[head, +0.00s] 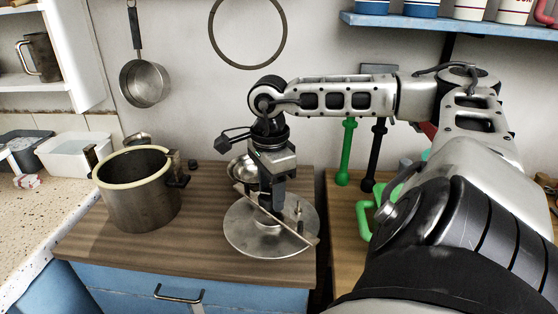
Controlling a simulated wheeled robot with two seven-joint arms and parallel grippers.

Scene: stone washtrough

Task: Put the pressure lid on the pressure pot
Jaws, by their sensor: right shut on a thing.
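The pressure pot (140,205) stands open on the wooden counter at the left. It is a dark metal pot with a pale rim and dark handles. The pressure lid (245,237) is a round, flat metal disc with a long bar across its top, to the right of the pot. My right gripper (272,208) points down over the lid's middle and is shut on its top fitting; the fingertips are partly hidden. I cannot tell whether the lid touches the counter. My left gripper is not in view.
A small metal bowl (240,168) stands behind the lid. White and grey tubs (72,156) sit at the left. A saucepan (145,83) and a ring (213,32) hang on the wall. Bare counter (200,220) lies between pot and lid.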

